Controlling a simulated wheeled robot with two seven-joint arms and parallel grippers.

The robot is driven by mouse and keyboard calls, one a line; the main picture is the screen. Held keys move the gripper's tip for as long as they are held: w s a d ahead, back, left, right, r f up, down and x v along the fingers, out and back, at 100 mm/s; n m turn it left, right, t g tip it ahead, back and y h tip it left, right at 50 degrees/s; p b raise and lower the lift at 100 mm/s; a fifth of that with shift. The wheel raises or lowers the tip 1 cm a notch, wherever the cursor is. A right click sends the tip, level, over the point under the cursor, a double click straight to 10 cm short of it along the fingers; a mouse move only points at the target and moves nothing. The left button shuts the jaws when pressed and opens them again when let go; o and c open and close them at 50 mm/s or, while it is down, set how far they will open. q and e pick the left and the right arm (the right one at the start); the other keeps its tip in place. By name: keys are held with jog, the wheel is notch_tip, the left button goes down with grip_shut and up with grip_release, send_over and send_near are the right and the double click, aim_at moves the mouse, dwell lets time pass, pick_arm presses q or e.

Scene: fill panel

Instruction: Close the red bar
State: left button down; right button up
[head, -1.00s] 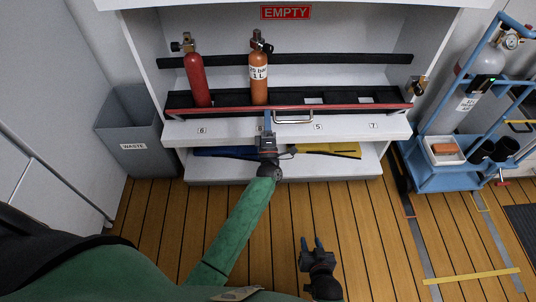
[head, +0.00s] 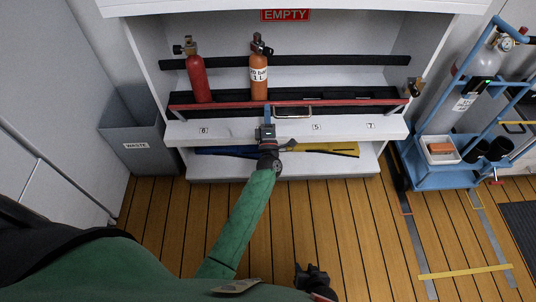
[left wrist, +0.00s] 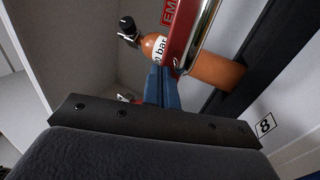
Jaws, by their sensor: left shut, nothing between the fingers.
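The red bar (head: 220,107) runs across the front of the cylinder shelf, low in front of the bottles, with a metal handle (head: 293,116) near its middle. It also shows close up in the left wrist view (left wrist: 190,38). My left gripper (head: 267,112) is shut and empty. Its blue fingertips (left wrist: 160,78) are right at the bar, left of the handle; whether they touch it is unclear. My right gripper (head: 311,270) is low over the floor, far from the bar, and its fingers are hard to make out.
A red cylinder (head: 196,78) and an orange cylinder (head: 258,78) stand behind the bar. A metal latch (head: 415,87) is at the shelf's right side. A waste bin (head: 138,142) stands at the left, a blue trolley (head: 445,176) at the right. Wooden floor is clear in front.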

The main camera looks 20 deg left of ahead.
pick_arm(q)
jog(key=shift+g, duration=0.3)
jog(key=p+x, duration=0.1)
jog(key=x, duration=0.1)
jog(key=p+x, duration=0.2)
jog(key=x, duration=0.1)
jog(key=shift+w+r+p, duration=0.1)
jog(key=shift+r+p, duration=0.2)
jog(key=shift+r, duration=0.15)
jog(key=shift+x, duration=1.2)
jog(key=shift+w+f, duration=0.1)
jog(key=shift+f, duration=0.1)
